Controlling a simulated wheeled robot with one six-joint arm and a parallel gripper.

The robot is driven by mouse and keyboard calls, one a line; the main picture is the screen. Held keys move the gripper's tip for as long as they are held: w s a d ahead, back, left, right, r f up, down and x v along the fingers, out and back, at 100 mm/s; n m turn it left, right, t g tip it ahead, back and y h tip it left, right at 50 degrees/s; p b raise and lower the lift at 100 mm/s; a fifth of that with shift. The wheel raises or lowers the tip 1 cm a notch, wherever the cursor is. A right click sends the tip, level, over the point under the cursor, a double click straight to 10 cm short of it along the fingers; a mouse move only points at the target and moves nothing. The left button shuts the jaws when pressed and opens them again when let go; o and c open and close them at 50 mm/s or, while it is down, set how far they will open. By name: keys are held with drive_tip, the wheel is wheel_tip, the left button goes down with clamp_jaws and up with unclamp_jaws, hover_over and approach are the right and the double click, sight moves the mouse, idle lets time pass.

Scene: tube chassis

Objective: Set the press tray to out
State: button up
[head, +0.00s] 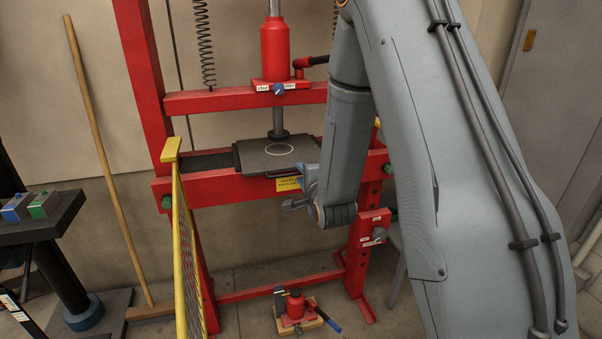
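The red shop press holds a dark flat press tray (262,153) with a pale ring marked on it. The tray lies on the red crossbeam under the ram (278,125), its front edge a little over the beam's front. A dark handle strip shows along that front edge. My gripper (296,205) is just in front of and below the tray's front right corner, beside a yellow label (289,184). My arm hides part of the right side of the press. Whether the fingers are open, or touch the tray, I cannot tell.
A yellow mesh guard (186,250) stands at the left front of the press. A red control box (374,229) sits on the right post. A small red jack (296,305) is on the floor. A dark bench (50,222) with blocks and a broom (105,160) are at left.

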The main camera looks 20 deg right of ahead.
drive_tip(key=shift+x, duration=0.75)
clamp_jaws()
drive_tip(key=shift+f, duration=0.1)
drive_tip(key=shift+s, duration=0.1)
